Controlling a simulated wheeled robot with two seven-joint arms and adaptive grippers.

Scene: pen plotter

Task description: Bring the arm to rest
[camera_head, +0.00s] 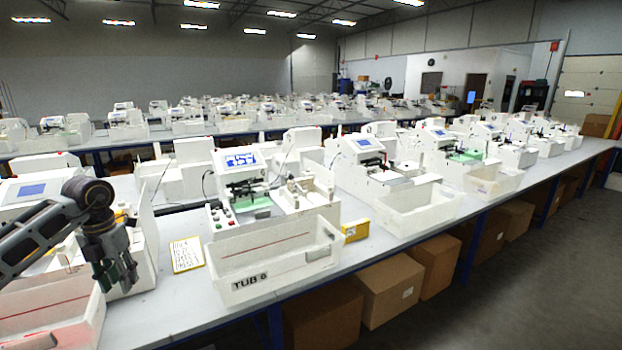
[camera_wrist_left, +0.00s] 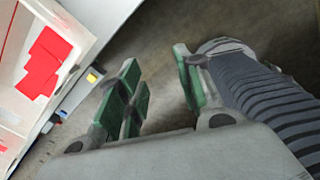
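My left arm (camera_head: 40,232) comes in from the left edge in the head view and bends down at a dark wrist joint. My left gripper (camera_head: 116,278) hangs pointing down above the near left part of the bench, in front of a white plotter machine. In the left wrist view its green-padded fingers (camera_wrist_left: 160,85) stand apart with a clear gap. Nothing is between them, and grey floor shows beyond. My right gripper is not in view.
A white tub labelled TUB 8 (camera_head: 275,265) stands right of the gripper, beside a yellow note card (camera_head: 187,254). Another white tub (camera_head: 50,318) is at lower left. A white container with red pieces (camera_wrist_left: 42,62) shows in the wrist view. Cardboard boxes (camera_head: 390,288) sit under the bench.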

